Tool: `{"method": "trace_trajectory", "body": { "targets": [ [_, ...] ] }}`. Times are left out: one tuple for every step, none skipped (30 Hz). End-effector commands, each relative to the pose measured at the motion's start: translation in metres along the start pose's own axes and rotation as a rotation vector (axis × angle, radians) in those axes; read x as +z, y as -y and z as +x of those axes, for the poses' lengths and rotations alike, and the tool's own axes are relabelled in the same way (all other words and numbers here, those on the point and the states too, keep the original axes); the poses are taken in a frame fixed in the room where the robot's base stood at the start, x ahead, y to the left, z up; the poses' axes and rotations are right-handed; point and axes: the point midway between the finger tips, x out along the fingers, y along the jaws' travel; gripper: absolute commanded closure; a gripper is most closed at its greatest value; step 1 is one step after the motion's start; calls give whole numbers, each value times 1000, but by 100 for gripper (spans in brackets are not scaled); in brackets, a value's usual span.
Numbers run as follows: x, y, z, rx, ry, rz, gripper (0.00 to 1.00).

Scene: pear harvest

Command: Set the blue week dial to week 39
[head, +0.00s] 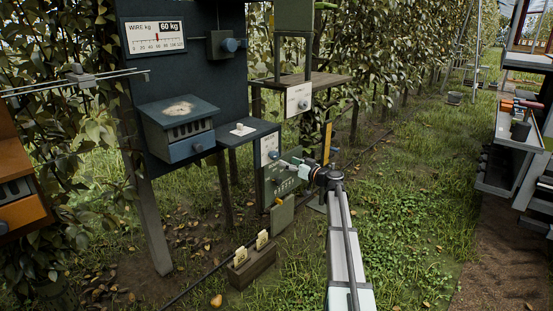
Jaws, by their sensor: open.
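The blue week dial (273,155) is a small round knob on the white label plate at the front of a dark box, right of centre. The plate's lettering and the dial's setting are too small to read. My gripper (287,164) is just right of the dial, at the end of my arm reaching up from the bottom. The gripper is open, and no object shows between its fingers. From this view I cannot tell whether a finger touches the dial.
A green panel (270,190) with a row of small marks stands just below my gripper. A dark board with a wire gauge (155,37) and a blue drawer box (178,128) are to the left. Open grass lies right of my arm.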

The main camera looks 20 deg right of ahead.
Motion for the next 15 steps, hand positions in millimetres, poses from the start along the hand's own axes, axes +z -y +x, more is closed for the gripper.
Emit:
{"method": "trace_trajectory", "body": {
  "targets": [
    [0,-2,14,-2,0,0,33],
    [0,-1,19,-2,0,0,33],
    [0,-2,27,-2,0,0,33],
    [0,-2,32,-2,0,0,33],
    [0,-2,38,-2,0,0,33],
    [0,-1,45,-2,0,0,33],
    [0,-1,49,-2,0,0,33],
    [0,-1,54,-2,1,0,33],
    [0,-1,59,-2,0,0,33],
    [0,-1,62,-1,0,0,33],
    [0,-1,66,-1,0,0,33],
    [0,-1,69,-1,0,0,33],
    [0,-1,72,0,0,0,33],
    [0,0,74,-1,0,0,33],
    [0,0,76,-1,0,0,33]
  ]
}}
